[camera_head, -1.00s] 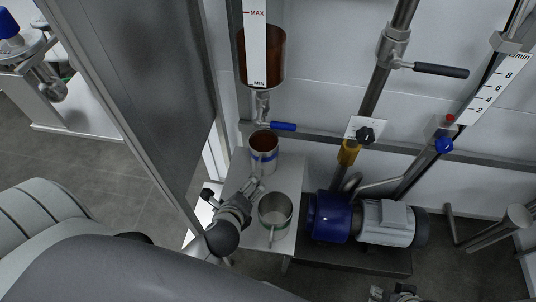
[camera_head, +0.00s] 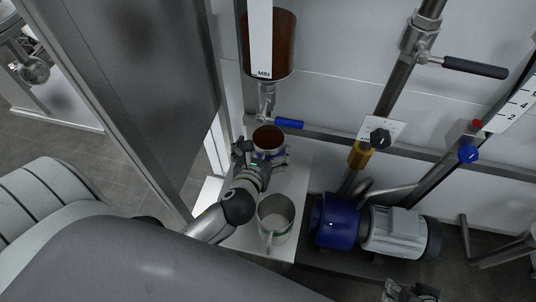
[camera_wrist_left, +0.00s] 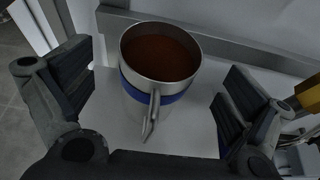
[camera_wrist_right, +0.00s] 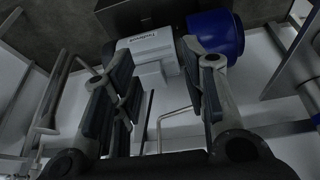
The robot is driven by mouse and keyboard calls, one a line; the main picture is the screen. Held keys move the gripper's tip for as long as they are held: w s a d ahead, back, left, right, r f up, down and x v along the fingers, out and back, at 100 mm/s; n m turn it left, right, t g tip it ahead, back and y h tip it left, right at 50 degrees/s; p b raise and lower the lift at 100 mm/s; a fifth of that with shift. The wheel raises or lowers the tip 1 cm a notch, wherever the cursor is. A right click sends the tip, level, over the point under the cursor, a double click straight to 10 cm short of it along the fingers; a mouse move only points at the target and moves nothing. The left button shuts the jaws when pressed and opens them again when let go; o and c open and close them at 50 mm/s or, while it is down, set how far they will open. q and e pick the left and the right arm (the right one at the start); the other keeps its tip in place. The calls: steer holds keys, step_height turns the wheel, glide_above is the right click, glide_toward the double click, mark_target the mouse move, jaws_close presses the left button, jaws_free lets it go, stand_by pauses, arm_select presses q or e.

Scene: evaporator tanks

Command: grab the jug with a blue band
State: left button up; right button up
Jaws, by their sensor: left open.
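The jug with a blue band (camera_head: 268,138) stands upright on the white table, under the tank's outlet valve. It is metal and holds brown liquid. In the left wrist view the jug (camera_wrist_left: 160,62) shows its blue band and its handle, which points toward the camera. My left gripper (camera_head: 264,161) is open, with one finger on each side of the jug; gaps show between the fingers and the jug. In the left wrist view the left gripper (camera_wrist_left: 160,100) holds nothing. My right gripper (camera_head: 410,292) is at the bottom edge of the head view; in its wrist view the right gripper (camera_wrist_right: 160,100) is open and empty.
A second jug (camera_head: 275,219), with a green band and empty, stands nearer on the white table (camera_head: 302,170). A tank (camera_head: 272,45) with a blue-handled valve (camera_head: 288,124) hangs above. A blue and grey pump (camera_head: 335,220) stands to the right. A dark panel (camera_head: 140,80) rises at left.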

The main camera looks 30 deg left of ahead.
mark_target(272, 131)
arm_select(q)
steer(key=shift+b+x, duration=1.1)
steer(key=shift+x, duration=1.55)
arm_select(e)
steer(key=w+a+r+t, duration=0.1)
steer(key=w+r+t, duration=0.1)
steer(key=w, duration=0.3)
steer(key=w+a+r+t+y, duration=0.1)
steer(key=w+a+r+t, duration=0.1)
steer(key=w+r+t, duration=0.1)
steer(key=shift+w+a+r+t+y, duration=0.25)
steer(key=shift+w+t, duration=0.35)
steer(key=shift+w, duration=0.55)
steer(key=shift+f, duration=0.1)
arm_select(q)
steer(key=c, duration=1.9)
steer(key=shift+r, duration=0.15)
steer(key=shift+c, duration=0.8)
arm_select(e)
steer(key=shift+s, duration=0.1)
